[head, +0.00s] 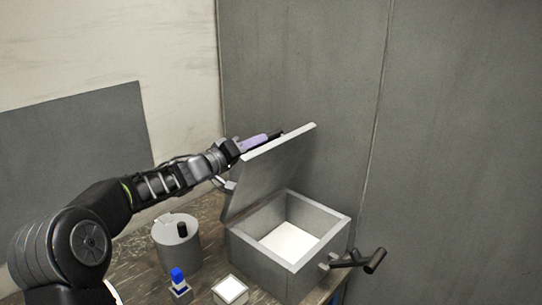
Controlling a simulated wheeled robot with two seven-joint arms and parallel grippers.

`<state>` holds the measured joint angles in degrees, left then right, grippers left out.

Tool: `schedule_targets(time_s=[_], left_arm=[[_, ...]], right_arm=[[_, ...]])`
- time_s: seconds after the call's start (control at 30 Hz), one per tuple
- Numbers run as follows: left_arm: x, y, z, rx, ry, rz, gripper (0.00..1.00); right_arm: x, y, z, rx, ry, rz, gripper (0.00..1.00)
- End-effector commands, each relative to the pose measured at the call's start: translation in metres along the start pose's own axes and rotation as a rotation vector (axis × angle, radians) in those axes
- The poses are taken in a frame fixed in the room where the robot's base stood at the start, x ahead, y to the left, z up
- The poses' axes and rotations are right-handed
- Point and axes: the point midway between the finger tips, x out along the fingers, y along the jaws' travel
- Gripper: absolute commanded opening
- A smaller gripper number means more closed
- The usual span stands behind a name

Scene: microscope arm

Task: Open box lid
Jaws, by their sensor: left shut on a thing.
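A grey box (266,252) stands on the table with its top open and a white inside floor (291,241) showing. Its flat grey lid (268,175) is raised on the box's left side, tilted up and to the right over the opening. My left gripper (270,137) is at the lid's upper left edge, shut on the lid. The lid partly hides the fingers, so the exact contact is unclear. My right gripper is out of view.
A grey round container (177,250) with a black-topped item stands left of the box. A blue-capped item (178,277) and a small white-topped block (230,289) are in front. A black handle (358,261) sticks out at the box's right. Grey walls stand behind.

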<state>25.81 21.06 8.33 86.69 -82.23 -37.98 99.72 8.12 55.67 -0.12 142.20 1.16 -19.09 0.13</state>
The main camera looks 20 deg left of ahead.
Motion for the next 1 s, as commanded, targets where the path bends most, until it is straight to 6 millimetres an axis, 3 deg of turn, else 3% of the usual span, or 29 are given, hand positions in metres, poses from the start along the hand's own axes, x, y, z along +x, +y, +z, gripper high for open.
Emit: schedule_targets(time_s=[0.1,0.33,0.93,0.97,1.0], left_arm=[[0.000,-0.014,-0.018,-0.090,0.002,-0.001,0.00],[0.000,-0.033,-0.037,-0.220,0.001,-0.001,0.00],[0.000,-0.042,-0.044,-0.279,-0.001,-0.002,0.00],[0.000,-0.042,-0.044,-0.279,-0.001,-0.002,0.23],[0.000,-0.042,-0.044,-0.279,-0.001,-0.002,0.27]], right_arm=[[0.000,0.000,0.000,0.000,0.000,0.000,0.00],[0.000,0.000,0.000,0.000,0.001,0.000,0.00],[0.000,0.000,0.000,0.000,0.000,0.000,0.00],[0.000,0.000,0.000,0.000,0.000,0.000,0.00],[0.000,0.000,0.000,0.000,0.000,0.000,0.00]])
